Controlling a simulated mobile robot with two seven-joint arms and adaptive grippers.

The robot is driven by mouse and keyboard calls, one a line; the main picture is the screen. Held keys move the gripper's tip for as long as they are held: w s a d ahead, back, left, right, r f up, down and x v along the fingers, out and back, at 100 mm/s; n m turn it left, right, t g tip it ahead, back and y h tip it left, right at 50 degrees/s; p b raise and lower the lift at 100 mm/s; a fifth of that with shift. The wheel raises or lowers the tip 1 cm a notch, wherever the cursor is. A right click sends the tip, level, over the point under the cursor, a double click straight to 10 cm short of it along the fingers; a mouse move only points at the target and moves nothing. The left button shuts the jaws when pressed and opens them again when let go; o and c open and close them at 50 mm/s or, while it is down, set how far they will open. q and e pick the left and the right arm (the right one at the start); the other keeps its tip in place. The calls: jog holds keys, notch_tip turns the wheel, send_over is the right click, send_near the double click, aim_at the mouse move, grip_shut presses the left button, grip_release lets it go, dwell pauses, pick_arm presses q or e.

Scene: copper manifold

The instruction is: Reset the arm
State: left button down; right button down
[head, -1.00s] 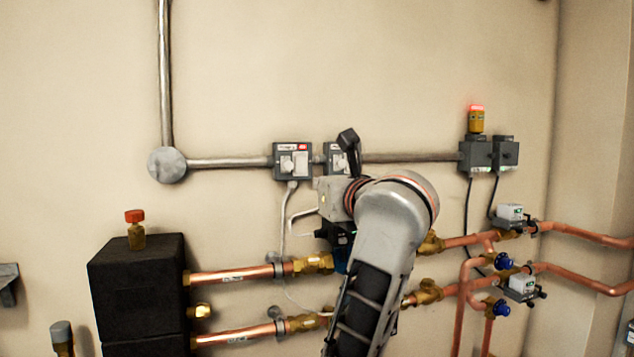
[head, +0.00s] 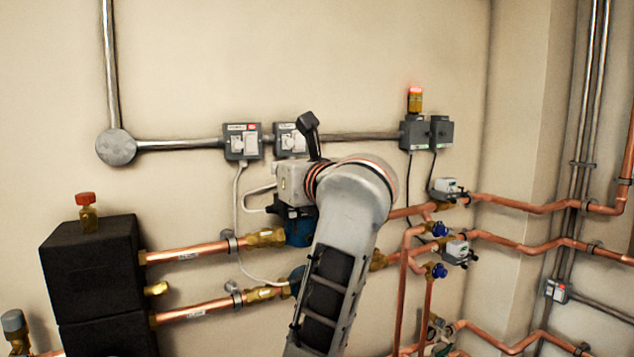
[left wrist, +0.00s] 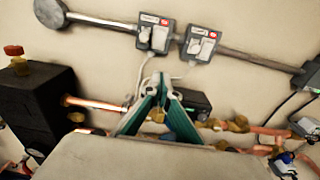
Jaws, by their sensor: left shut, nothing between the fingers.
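My left arm reaches up from the bottom centre of the head view, in front of the copper manifold. It covers the middle of the pipes. Its fingers cannot be made out there. In the left wrist view my left gripper (left wrist: 157,80) has its green fingers leaning together, with the tips meeting and nothing held. The tips appear against the wall below two switch boxes. I cannot tell how far they are from the wall. My right gripper is in neither view.
Copper pipes (head: 200,250) run along the wall from a black block (head: 92,275). Switch boxes (head: 242,141) sit on a conduit (head: 180,144) above. An orange beacon (head: 415,102) glows red at the right. Blue-handled valves (head: 439,230) stick out.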

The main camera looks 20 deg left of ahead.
pick_arm(q)
jog(key=s+a+f+m+g+y, duration=0.2)
jog(key=s+a+f+g+y, duration=0.15)
jog(key=a+f+y, duration=0.2)
jog(key=s+d+f+n+t+h, duration=0.1)
jog(key=d+f+n+t+h, duration=0.5)
jog(key=f+n, duration=0.45)
jog(key=s+d+f+n+t+h, duration=0.1)
jog(key=d+f+n+t+h, duration=0.2)
jog(key=d+f+n+h, duration=0.65)
jog(key=d+f+n+t+h, duration=0.4)
jog(key=f+n+t+h, duration=0.15)
jog(key=f+n, duration=0.7)
jog(key=s+f+m+g, duration=0.3)
jog(key=s+f, duration=0.4)
jog(key=f, duration=0.3)
jog(key=s+a+f+m+g, duration=0.1)
jog(key=s+f+m+g, duration=0.2)
jog(key=s+f, duration=0.3)
jog(key=s+f+m+g, duration=0.3)
jog(key=s+f+g, duration=0.2)
jog(key=f, duration=1.1)
jog(key=s, duration=0.2)
jog(key=shift+s+a+h, duration=0.25)
jog(key=shift+s+h, duration=0.1)
